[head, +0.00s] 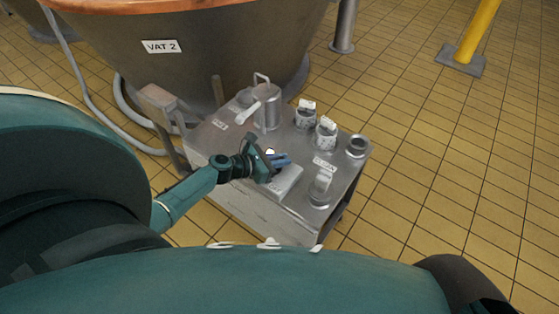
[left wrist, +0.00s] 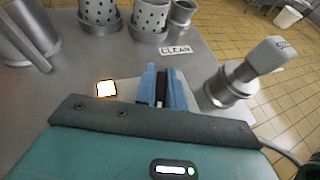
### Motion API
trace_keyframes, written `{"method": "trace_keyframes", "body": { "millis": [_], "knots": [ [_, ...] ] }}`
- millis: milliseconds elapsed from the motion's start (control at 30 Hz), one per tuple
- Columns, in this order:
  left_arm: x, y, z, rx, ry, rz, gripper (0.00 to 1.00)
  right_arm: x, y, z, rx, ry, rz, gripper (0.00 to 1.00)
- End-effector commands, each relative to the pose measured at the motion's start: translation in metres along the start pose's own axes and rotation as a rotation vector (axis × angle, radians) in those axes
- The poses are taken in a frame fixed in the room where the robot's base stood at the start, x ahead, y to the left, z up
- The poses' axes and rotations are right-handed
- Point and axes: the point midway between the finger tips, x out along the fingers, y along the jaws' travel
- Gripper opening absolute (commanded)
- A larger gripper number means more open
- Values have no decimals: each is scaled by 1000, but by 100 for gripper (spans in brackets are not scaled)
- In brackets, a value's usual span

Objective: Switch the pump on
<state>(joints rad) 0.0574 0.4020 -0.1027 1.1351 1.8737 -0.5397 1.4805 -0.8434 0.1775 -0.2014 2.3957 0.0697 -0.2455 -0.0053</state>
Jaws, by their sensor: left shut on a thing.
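My left gripper (head: 282,160) reaches over the grey box (head: 285,184) on the steel cart. In the left wrist view its two blue fingers (left wrist: 161,88) are shut on a small dark piece (left wrist: 160,92) between them, which looks like the pump's switch lever. The fingers hide most of it. Beside the fingers a small square lamp (left wrist: 107,88) glows white with an orange edge; it also shows in the head view (head: 269,152). My right gripper is not in view.
The steel cart (head: 230,205) carries a lidded can (head: 266,108), two perforated cups (head: 306,117), a plain cup (head: 357,147), a "CLEAN" label (head: 324,164) and a tagged metal piece (head: 321,188). VAT 2 (head: 200,65) stands behind.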

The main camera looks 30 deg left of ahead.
Motion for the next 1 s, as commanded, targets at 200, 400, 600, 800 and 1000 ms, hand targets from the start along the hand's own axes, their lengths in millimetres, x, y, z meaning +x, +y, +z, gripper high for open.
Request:
{"method": "trace_keyframes", "body": {
  "millis": [200, 400, 600, 800, 1000],
  "knots": [
    [1, 0, 0, 34, -2, -76, 0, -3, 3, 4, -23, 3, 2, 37],
    [1, -2, 1, 45, -2, -105, 0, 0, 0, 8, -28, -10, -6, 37],
    [1, -2, 1, 47, -3, -111, 0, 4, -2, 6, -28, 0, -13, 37],
    [1, -2, 2, 48, -3, -111, 0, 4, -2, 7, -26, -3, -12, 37],
    [1, -2, 1, 47, -3, -111, 27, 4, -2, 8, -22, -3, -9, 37]
  ]
}}
